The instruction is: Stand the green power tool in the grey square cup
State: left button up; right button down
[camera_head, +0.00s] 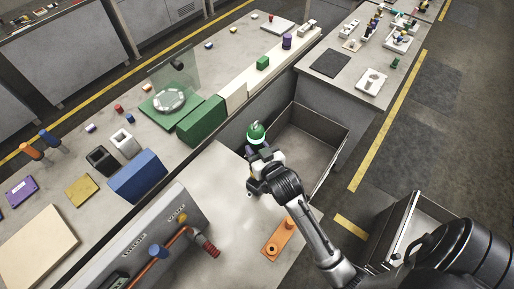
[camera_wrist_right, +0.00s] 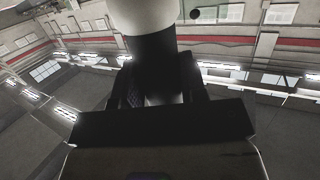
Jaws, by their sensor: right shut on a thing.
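The green power tool (camera_head: 256,133) is held by my right gripper (camera_head: 258,156) above the edge of the pale worktop, beside the open grey bin. Its green end points up. In the right wrist view my right gripper (camera_wrist_right: 160,88) is shut around a dark section below a pale rounded end (camera_wrist_right: 152,14). Two square cups stand on the left bench: a light grey one (camera_head: 124,143) and a dark, nearly black one (camera_head: 102,160). Both look empty, and both are well to the left of the tool. My left gripper is not in view.
A blue block (camera_head: 137,177) stands right in front of the cups. Green blocks (camera_head: 202,119) and a green fixture with a clear upright panel (camera_head: 166,103) lie between cups and tool. An open grey bin (camera_head: 300,150) is beside the gripper. An orange plate (camera_head: 279,240) lies on the worktop.

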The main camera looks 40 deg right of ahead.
jog(key=shift+r, duration=0.25)
jog(key=shift+f+b, duration=1.2)
jog(key=shift+f, duration=1.6)
jog(key=shift+r, duration=0.15)
jog(key=shift+p, duration=0.35)
jog(key=shift+f+b, duration=0.35)
jog(key=shift+f, duration=0.5)
jog(key=shift+f+b, duration=0.55)
jog(key=shift+f, duration=0.45)
jog(key=shift+f+b, duration=0.55)
jog(key=shift+f, duration=0.4)
jog(key=shift+f+b, duration=0.3)
jog(key=shift+f, duration=0.3)
